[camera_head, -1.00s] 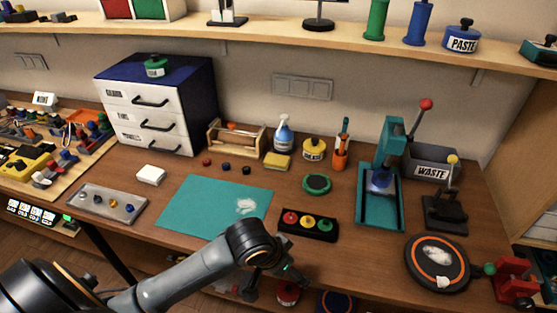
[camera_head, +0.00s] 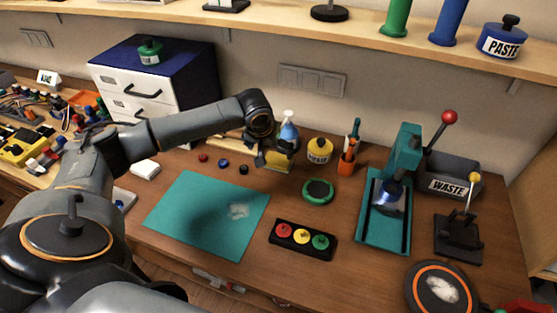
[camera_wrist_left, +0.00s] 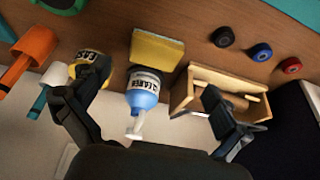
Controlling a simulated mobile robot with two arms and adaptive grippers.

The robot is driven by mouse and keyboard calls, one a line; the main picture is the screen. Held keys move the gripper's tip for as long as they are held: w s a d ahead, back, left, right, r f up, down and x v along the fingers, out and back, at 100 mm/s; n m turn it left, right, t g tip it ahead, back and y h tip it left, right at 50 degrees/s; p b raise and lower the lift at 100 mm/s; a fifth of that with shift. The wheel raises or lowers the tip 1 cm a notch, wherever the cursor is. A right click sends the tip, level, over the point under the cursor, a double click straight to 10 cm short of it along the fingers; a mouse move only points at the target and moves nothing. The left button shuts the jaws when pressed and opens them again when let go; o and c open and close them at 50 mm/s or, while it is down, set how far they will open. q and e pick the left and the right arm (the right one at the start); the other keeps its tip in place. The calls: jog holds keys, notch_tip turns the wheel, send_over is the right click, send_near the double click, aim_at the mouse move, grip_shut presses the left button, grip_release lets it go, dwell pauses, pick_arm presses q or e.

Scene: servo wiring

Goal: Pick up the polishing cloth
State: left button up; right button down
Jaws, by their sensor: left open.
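A yellow, cloth-like block (camera_head: 278,164) lies on the bench in front of the blue-and-white cleaner bottle (camera_head: 289,133); I take it for the polishing cloth, though it could be a sponge. My left gripper (camera_head: 268,155) is over it and partly hides it in the head view. In the left wrist view the yellow block (camera_wrist_left: 158,48) lies beyond the spread fingers, with the cleaner bottle (camera_wrist_left: 146,92) between them. The left gripper (camera_wrist_left: 155,88) is open and empty. My right gripper is not in view.
A yellow-lidded jar (camera_head: 319,150) stands right of the gripper, and a wooden roller box (camera_wrist_left: 212,92) on its other side. A teal mat (camera_head: 190,205) with a white smudge lies in front. A teal press (camera_head: 385,215) stands right. A shelf (camera_head: 270,36) runs above the bench.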

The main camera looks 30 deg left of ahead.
aim_at(276, 162)
pick_arm(q)
jog(key=x, duration=0.3)
jog(key=shift+w+f, duration=0.2)
jog(key=x, duration=0.1)
jog(key=p+x, duration=0.1)
jog(key=x, duration=0.1)
jog(key=shift+w+d+f+p, duration=0.15)
jog(key=shift+d+f+p, duration=0.1)
jog(key=shift+f+p, duration=0.05)
jog(key=shift+w+f, duration=0.15)
jog(key=shift+f, duration=0.2)
jog(key=shift+w+a+f, duration=0.1)
jog(key=shift+f, duration=0.1)
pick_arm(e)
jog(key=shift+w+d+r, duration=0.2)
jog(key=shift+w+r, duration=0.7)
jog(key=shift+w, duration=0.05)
pick_arm(q)
jog(key=c, duration=1)
jog(key=shift+r, duration=0.1)
